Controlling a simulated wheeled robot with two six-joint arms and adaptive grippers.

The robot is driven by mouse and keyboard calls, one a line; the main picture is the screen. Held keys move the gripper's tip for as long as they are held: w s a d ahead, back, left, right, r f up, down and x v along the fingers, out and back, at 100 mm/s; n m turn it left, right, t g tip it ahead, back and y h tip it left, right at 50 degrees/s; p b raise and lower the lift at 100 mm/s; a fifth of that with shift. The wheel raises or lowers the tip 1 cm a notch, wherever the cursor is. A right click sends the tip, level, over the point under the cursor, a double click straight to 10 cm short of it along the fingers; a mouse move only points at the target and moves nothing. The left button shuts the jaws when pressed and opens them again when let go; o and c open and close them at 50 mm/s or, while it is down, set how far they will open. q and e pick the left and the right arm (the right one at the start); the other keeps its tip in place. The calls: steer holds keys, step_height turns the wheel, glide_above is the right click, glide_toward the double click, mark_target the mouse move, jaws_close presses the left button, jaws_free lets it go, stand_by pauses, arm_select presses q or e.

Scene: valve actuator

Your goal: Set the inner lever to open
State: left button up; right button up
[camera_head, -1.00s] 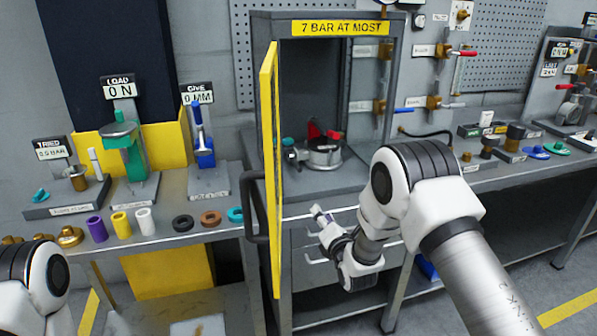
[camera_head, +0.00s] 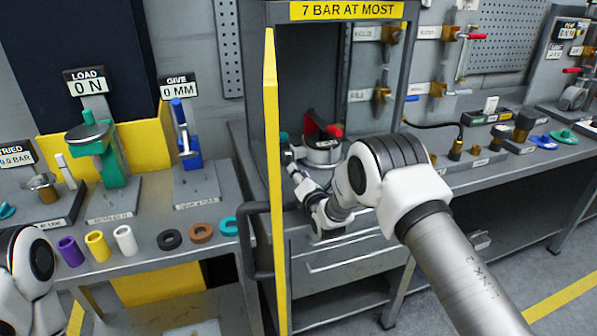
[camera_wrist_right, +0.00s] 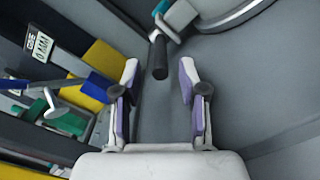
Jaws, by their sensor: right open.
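My right gripper (camera_wrist_right: 159,66) is open in the right wrist view, its two purple-padded fingers spread. A black lever handle (camera_wrist_right: 159,58) points down between the fingertips, with clear space on both sides; contact is not evident. Its upper end meets a teal-and-grey part (camera_wrist_right: 178,16). In the head view my right gripper (camera_head: 290,160) is at the cabinet's opening, beside the round grey actuator (camera_head: 322,153) with a red part (camera_head: 318,124) on top. The gripper and wrist partly hide the actuator's front and the lever. My left gripper is out of view; only its arm shows at lower left.
The cabinet's yellow-edged door (camera_head: 273,190) stands open just left of my right arm. A sign (camera_head: 347,10) above reads 7 BAR AT MOST. Coloured rings (camera_head: 125,240) and test stands occupy the left bench. The right bench (camera_head: 455,180) holds fittings.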

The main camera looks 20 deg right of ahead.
steer(key=shift+w, duration=0.4)
steer(key=shift+s, duration=0.1)
jaws_close()
